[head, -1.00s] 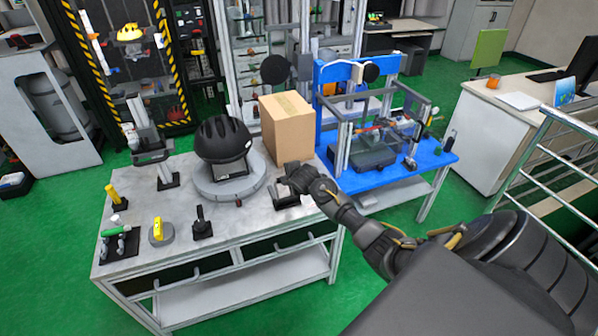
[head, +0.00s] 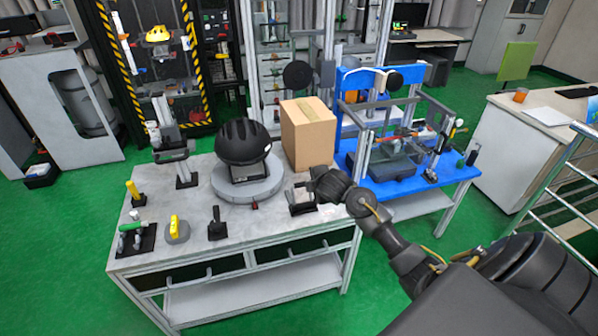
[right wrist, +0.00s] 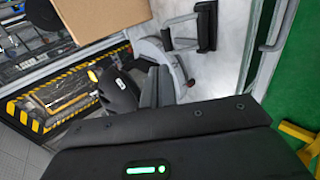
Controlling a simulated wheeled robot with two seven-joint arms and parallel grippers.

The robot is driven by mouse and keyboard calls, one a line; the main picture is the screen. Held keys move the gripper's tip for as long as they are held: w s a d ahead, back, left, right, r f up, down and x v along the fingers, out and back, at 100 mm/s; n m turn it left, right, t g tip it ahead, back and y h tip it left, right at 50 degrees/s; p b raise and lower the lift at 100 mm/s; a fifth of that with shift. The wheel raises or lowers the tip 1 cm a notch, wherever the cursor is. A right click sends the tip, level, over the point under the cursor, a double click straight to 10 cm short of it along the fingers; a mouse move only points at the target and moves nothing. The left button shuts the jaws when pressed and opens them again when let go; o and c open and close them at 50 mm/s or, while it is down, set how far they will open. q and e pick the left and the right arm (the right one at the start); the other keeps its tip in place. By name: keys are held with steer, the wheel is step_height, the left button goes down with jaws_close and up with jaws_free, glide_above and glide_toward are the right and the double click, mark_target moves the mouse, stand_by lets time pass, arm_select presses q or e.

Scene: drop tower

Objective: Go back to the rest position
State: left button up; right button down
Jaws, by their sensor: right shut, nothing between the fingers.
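My right gripper (head: 316,178) is over the front right part of the grey workbench (head: 262,232), close to a small dark stand (head: 301,207). I cannot tell in the head view whether they touch. In the right wrist view its narrow fingers (right wrist: 156,84) are shut and empty, and the stand (right wrist: 192,32) appears apart from them. A black helmet (head: 243,141) sits on a round grey turntable (head: 228,192), left of the gripper. My left gripper is not in view.
A cardboard box (head: 309,138) stands at the bench's back right, near my right gripper. A blue table (head: 425,185) with a framed rig stands to the right. A yellow-handled tool (head: 176,229) and other small tools stand at the bench's left. A metal railing (head: 560,170) is at far right.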

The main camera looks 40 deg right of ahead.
step_height(320, 180, down, 15)
steer(key=m+y, duration=0.1)
steer(key=m, duration=0.5)
steer(key=s+a+f+m+g+y+b, duration=0.1)
steer(key=s+a+f+m, duration=0.15)
steer(key=s+f, duration=0.6)
steer(key=s+a+f+m+g+b, duration=0.1)
steer(key=s+a+f+m, duration=0.3)
steer(key=f, duration=0.8)
steer(key=s+a+f+g, duration=0.1)
steer(key=s+a+f, duration=0.1)
steer(key=s+f, duration=0.55)
steer(key=s+a+f+g, duration=0.15)
steer(key=s+f, duration=0.25)
steer(key=s, duration=0.6)
steer(key=s+a+f+g+b, duration=0.1)
steer(key=s+a+f+g, duration=0.1)
steer(key=s, duration=1)
steer(key=s+a+f+g+y+b, duration=0.1)
steer(key=s+a+f, duration=0.4)
steer(key=s, duration=0.7)
steer(key=shift+a+n+g, duration=0.35)
steer(key=shift+a+g, duration=0.15)
steer(key=shift+g, duration=0.05)
